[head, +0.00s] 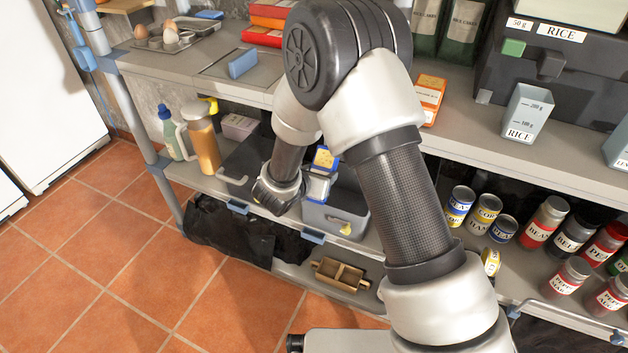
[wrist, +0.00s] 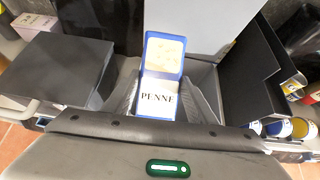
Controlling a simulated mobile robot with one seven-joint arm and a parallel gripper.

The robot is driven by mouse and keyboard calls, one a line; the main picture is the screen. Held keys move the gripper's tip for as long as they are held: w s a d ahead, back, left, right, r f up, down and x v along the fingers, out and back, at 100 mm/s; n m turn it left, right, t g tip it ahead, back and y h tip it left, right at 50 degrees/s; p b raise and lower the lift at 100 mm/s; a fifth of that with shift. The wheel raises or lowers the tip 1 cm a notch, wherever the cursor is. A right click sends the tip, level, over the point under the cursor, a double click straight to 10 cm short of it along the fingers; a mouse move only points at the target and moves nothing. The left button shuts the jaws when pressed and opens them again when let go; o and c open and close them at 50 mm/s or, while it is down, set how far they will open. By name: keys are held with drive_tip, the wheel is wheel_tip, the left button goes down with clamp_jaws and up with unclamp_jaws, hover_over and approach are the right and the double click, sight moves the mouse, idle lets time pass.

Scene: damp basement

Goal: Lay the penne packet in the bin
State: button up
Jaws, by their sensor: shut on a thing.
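The penne packet (wrist: 162,55) is blue-edged with a pale picture and a white PENNE label. It stands out in front of my gripper (wrist: 160,104) in the wrist view. My gripper is shut on it, with grey finger parts at either side of its lower end. In the head view the packet (head: 324,158) shows yellow and blue beside my wrist. The grey bin (head: 335,222) stands on the middle shelf, just below and right of my gripper. The packet appears above or at the bin's opening; its exact height is unclear. My arm hides part of the bin.
Cans (head: 487,210) and labelled jars (head: 543,222) stand right. The upper shelf's edge (head: 235,90) overhangs this level.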

sight(323, 164)
drive_tip(key=w, duration=0.1)
drive_tip(key=w+d, duration=0.1)
drive_tip(key=w, duration=0.2)
drive_tip(key=shift+d, duration=0.35)
drive_tip(key=shift+w+d+f, duration=0.1)
drive_tip(key=shift+w+f, duration=0.05)
drive_tip(key=shift+w, duration=0.1)
drive_tip(key=shift+f, duration=2.85)
drive_tip(key=o, duration=1.3)
